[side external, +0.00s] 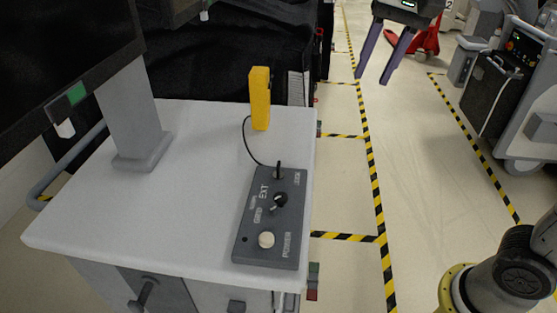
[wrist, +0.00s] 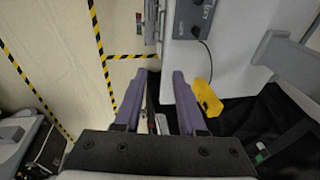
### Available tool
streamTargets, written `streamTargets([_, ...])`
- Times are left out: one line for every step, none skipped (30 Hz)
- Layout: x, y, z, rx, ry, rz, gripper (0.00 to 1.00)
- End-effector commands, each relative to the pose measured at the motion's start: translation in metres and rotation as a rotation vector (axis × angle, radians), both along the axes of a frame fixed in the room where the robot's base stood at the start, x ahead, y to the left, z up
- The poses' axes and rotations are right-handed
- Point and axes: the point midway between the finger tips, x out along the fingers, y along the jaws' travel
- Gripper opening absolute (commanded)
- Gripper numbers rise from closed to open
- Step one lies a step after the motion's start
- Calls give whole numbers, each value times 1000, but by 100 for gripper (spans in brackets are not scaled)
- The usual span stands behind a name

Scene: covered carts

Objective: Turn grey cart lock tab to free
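The grey cart (side external: 200,190) has a pale top and stands at the front left in the side view; part of its top (wrist: 225,65) shows in the wrist view. I cannot tell for sure which part is its lock tab. A small grey-green and red piece (side external: 313,280) sits at the cart's lower right side. Other small pieces show along the cart edges, such as one (side external: 319,128) near the back right corner. My gripper (side external: 371,79) has purple fingers spread apart and empty, above the aisle beyond the cart. It also shows in the wrist view (wrist: 158,74).
A dark control box (side external: 272,222) with knobs and a yellow cabled device (side external: 260,98) are on the cart. A monitor (side external: 65,70) overhangs its left. A black-covered cart (side external: 225,60) stands behind. The striped aisle (side external: 345,180) at right is mostly clear.

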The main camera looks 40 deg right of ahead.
Motion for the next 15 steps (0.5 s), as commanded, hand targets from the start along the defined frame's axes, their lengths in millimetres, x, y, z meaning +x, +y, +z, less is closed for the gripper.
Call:
streamTargets([20,10,-3,3,29,-14,40])
streamTargets([30,16,-4,5,43,-24,40])
streamTargets([43,24,-8,6,63,-34,40])
streamTargets([53,31,-11,6,76,-39,40])
streamTargets([63,37,-15,4,91,-43,40])
streamTargets([75,46,-21,3,107,-44,40])
streamTargets([83,52,-26,0,120,-41,40])
streamTargets([91,58,-32,-4,133,-35,40])
streamTargets([100,66,-41,-8,147,-23,40])
streamTargets([107,72,-47,-12,157,-14,40])
streamTargets([112,77,-53,-15,165,-7,40])
streamTargets([118,84,-62,-19,176,3,40])
streamTargets([121,88,-68,-23,187,10,40])
streamTargets([123,91,-74,-27,198,15,40])
streamTargets([124,95,-82,-32,213,22,40])
